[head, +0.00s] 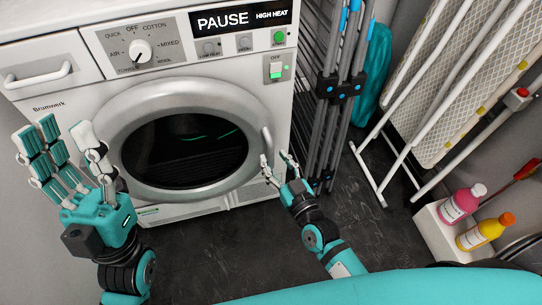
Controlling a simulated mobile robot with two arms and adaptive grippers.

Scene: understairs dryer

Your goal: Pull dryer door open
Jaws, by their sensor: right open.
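The white dryer (60,105) stands at the back left, its display reading PAUSE and HIGH HEAT. Its round door (125,112) has a wide silver rim and dark glass and looks closed. A slim upright handle (266,141) shows on the door's right edge. My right gripper (276,164) is open at the lower end of this handle, with a fingertip overlapping it in the picture; I cannot tell if they touch. My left gripper (68,150) is open and empty in front of the dryer's left side, hiding part of the front.
A grey folded drying rack (340,90) stands close to the dryer's right side. An ironing board (455,70) leans further right. A pink bottle (461,203) and a yellow bottle (485,232) stand at the lower right. Dark floor (345,215) is clear before the rack.

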